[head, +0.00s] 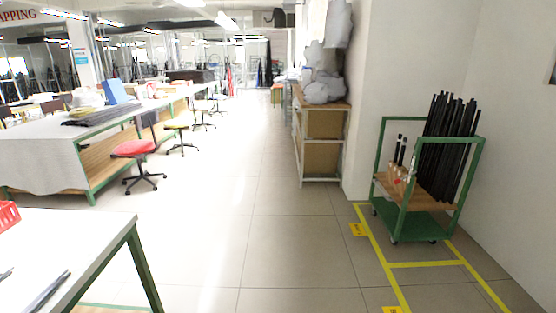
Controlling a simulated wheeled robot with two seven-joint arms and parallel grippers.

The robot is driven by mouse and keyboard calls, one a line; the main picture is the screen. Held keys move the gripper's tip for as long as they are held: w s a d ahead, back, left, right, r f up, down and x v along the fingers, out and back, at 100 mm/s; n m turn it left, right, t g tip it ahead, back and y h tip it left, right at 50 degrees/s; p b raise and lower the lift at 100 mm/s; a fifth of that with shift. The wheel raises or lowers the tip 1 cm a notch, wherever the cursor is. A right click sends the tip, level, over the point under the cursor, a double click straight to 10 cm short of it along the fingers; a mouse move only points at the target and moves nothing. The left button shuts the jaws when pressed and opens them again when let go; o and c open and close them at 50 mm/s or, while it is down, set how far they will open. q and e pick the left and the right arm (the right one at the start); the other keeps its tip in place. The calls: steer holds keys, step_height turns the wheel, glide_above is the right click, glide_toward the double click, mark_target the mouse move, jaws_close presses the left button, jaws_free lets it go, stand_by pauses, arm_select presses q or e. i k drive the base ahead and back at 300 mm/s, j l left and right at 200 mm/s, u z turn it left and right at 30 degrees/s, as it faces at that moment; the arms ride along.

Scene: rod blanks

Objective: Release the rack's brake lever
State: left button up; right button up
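The rack (379,148) is a green wheeled frame at the right, beside the white wall. It has a wooden shelf (386,186) and a green bottom deck (418,228). Many long black rods (447,150) stand tilted in its right part. A few short black rods with pale, reddish lower parts stand at its left. Small casters (394,241) show below the deck. I cannot make out a brake lever at this size. Neither of my grippers shows in this view.
Yellow tape (421,264) marks the floor around and before the rack. A white table (75,238) with a red bin (8,216) stands at the near left. A wooden shelf unit (321,145) stands behind the rack, left of it. The middle floor is clear.

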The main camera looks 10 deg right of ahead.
mark_target(397, 181)
steer(key=i+z, duration=0.1)
steer(key=i, duration=0.5)
steer(key=i+j, duration=0.15)
steer(key=i, duration=0.5)
steer(key=i+z, duration=0.15)
steer(key=i, duration=0.45)
steer(key=i+j+z, duration=0.15)
steer(key=i+z, duration=0.25)
steer(key=i+j+z, duration=0.25)
steer(key=z, duration=0.15)
steer(key=i+j+z, duration=0.6)
steer(key=j+z, duration=0.25)
steer(key=i+j+z, duration=0.2)
steer(key=j, duration=0.15)
steer(key=j+z, duration=0.15)
steer(key=j, duration=0.2)
steer(key=i, duration=0.05)
